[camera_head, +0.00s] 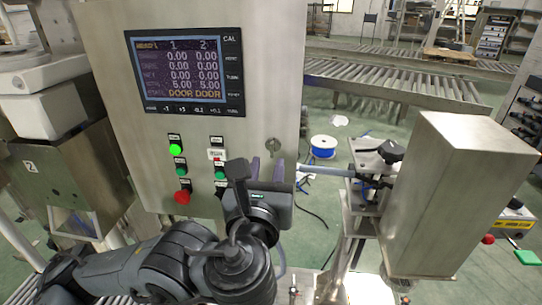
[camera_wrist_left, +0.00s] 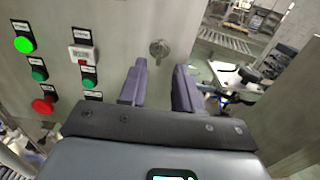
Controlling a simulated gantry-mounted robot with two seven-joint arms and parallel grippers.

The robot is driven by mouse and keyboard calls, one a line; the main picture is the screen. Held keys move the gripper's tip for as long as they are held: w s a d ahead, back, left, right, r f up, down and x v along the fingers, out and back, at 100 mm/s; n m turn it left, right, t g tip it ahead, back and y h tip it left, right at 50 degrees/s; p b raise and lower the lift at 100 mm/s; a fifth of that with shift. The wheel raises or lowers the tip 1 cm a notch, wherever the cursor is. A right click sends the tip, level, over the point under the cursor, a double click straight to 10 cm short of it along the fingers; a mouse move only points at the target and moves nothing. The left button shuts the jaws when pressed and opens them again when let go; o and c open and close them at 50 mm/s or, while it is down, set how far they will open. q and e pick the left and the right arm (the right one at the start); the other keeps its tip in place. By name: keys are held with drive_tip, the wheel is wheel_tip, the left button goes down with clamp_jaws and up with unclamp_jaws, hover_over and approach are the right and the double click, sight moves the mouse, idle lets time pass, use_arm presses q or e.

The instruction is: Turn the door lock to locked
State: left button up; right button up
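The door lock (camera_head: 272,146) is a small round metal key switch near the right edge of the steel control panel (camera_head: 262,70). In the left wrist view the lock (camera_wrist_left: 158,48) shows just past the fingertips, roughly centred between them. My left gripper (camera_head: 266,168) is in front of the panel, just below the lock in the head view. In the wrist view its purple fingers (camera_wrist_left: 161,72) are apart with nothing between them. I cannot tell whether they touch the panel. My right gripper is not in view.
Left of the lock are a lit green button (camera_head: 176,149), a red button (camera_head: 182,197) and other small buttons. A display (camera_head: 187,72) sits above. A steel box (camera_head: 455,190) and a clamp mechanism (camera_head: 372,160) stand to the right. Roller conveyors (camera_head: 390,82) run behind.

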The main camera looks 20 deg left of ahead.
sight(272, 150)
use_arm(q)
drive_tip(key=shift+b+x, duration=0.55)
drive_tip(key=shift+x, duration=2.5)
clamp_jaws()
